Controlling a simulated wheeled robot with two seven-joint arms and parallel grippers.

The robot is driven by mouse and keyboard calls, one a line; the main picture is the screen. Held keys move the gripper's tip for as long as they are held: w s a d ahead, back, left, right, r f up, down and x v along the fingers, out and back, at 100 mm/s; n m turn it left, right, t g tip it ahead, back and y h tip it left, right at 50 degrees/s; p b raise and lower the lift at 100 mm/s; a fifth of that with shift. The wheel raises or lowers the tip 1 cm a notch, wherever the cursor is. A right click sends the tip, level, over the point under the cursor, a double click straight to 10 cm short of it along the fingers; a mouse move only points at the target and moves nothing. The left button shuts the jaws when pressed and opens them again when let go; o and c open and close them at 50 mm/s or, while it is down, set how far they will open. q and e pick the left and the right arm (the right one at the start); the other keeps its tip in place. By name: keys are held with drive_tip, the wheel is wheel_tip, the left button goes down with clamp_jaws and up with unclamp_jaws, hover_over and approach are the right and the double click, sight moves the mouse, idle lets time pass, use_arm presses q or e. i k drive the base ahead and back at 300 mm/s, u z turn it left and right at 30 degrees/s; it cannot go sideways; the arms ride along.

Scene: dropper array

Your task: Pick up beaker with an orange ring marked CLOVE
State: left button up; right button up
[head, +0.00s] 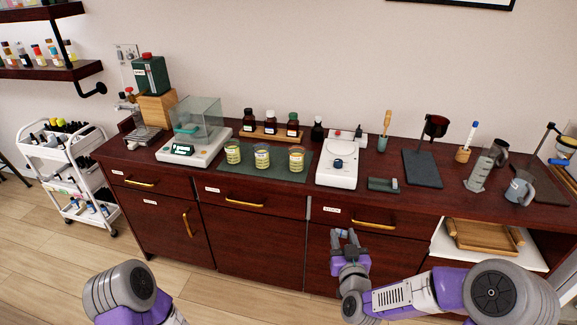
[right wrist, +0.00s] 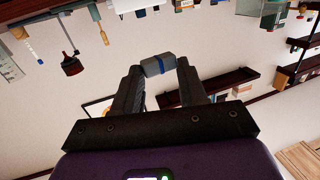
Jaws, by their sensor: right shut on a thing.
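Three small glass beakers with pale yellow contents stand in a row on a dark green mat (head: 218,166). The right one (head: 296,158) seems to have an orange ring, the middle one (head: 262,156) a bluish ring, and the left one (head: 232,152) a greenish-yellow ring. Their lettering is too small to read. My right gripper (head: 345,234) is in front of the cabinet, below the counter top and apart from the beakers. It is shut on a small grey thing with a blue band (right wrist: 158,66), held between the fingertips. My left gripper is out of view.
A balance with a glass cover (head: 198,122) stands left of the mat, and a white hotplate stirrer (head: 338,166) stands right of it. Brown bottles (head: 270,122) stand behind. A small grey holder (head: 383,184) sits near the counter's front edge.

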sight(297, 167)
drive_tip(key=u, duration=1.45)
drive_tip(key=i, duration=1.35)
drive_tip(key=z, duration=0.85)
